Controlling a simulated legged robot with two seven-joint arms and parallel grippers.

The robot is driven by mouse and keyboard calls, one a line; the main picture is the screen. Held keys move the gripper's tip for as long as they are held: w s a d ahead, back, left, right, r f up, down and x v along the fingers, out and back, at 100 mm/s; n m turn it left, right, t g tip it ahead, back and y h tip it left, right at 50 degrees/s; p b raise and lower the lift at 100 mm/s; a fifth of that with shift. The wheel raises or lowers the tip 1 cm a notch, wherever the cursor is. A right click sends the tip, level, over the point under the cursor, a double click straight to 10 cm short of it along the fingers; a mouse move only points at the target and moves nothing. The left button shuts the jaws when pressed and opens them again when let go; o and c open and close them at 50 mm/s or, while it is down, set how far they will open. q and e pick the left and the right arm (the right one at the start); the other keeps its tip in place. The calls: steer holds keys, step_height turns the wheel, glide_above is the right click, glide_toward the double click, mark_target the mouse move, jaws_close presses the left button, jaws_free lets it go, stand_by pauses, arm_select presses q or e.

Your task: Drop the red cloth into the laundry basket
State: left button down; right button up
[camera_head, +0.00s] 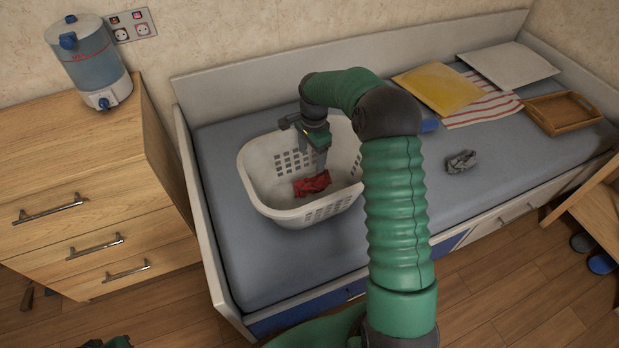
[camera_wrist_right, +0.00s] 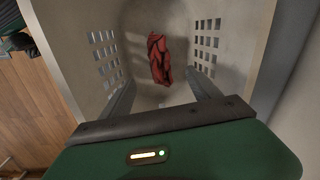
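The white laundry basket (camera_head: 262,207) stands on the bed, with slotted sides. The crumpled red cloth (camera_head: 312,184) is inside the basket, low down near its front wall. My right gripper (camera_head: 320,165) reaches down into the basket just above the cloth. In the right wrist view, its two grey fingers (camera_wrist_right: 162,90) are spread apart, and the red cloth (camera_wrist_right: 159,60) shows beyond their tips, not held. A little green and dark hardware of my left arm shows at the bottom left edge of the head view; its fingers cannot be made out.
A wooden dresser (camera_head: 75,185) with a water dispenser (camera_head: 92,62) stands left.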

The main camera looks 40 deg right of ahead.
steer(key=shift+d+f, duration=0.1)
steer(key=shift+d, duration=0.1)
step_height(320, 180, up, 17)
steer(key=p, duration=0.4)
steer(key=shift+s+f, duration=0.15)
steer(key=shift+s, duration=0.25)
